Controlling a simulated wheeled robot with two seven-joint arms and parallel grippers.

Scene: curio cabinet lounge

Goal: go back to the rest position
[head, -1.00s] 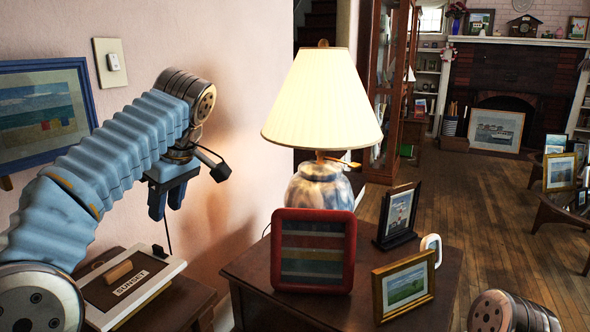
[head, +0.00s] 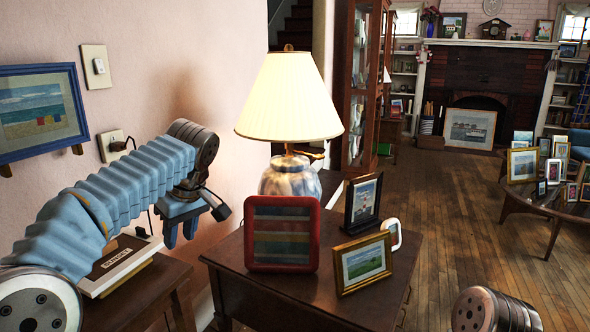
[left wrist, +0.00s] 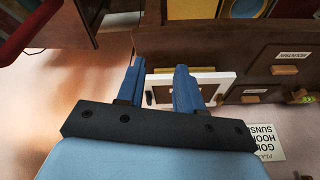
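My left gripper (head: 181,232) hangs at the end of my blue ribbed arm, pointing down, in front of the pink wall. In the left wrist view its two blue fingers (left wrist: 160,90) stand apart with nothing held between them. A white-rimmed box also shows beyond the fingers in the left wrist view (left wrist: 222,85). Of my right arm only a metal joint shows at the bottom right of the head view. My right gripper is out of view.
A side table (head: 225,258) right of the left gripper holds a lamp (head: 290,100), a red frame (head: 311,235), a gold frame (head: 345,283) and other frames. A blue-framed picture (head: 88,110) hangs on the wall.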

